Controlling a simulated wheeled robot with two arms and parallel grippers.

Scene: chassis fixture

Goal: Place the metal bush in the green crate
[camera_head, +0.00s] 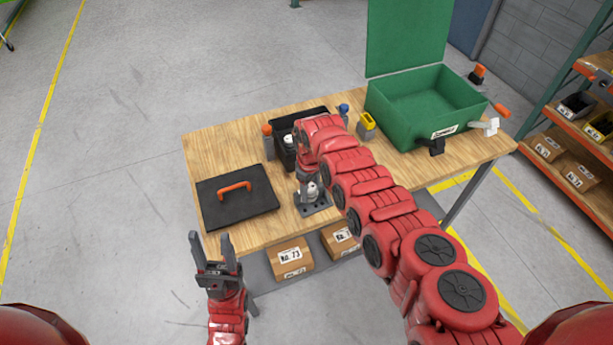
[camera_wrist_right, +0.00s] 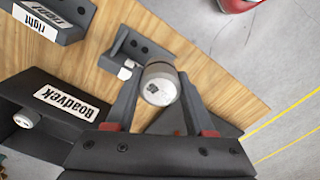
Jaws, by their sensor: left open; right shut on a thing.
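The metal bush (camera_wrist_right: 158,84), a light grey cylinder with a dark mark on its end, is pinched between the fingers of my right gripper (camera_wrist_right: 157,98). In the head view the right gripper (camera_head: 311,186) points down at the front middle of the table, close to a small grey fixture block (camera_head: 318,208). I cannot tell whether the bush touches the block. The green crate (camera_head: 398,123) stands at the back right of the table with its lid raised, well right of the right gripper. My left gripper (camera_head: 210,248) is open and empty, in front of the table's left part.
A black bin (camera_wrist_right: 22,151) labelled Roadvek holds another bush-like part (camera_wrist_right: 27,118); my right arm partly hides the bin in the head view. A black lid (camera_head: 224,206) with an orange handle lies left. A yellow-topped piece (camera_head: 366,123) stands left of the crate.

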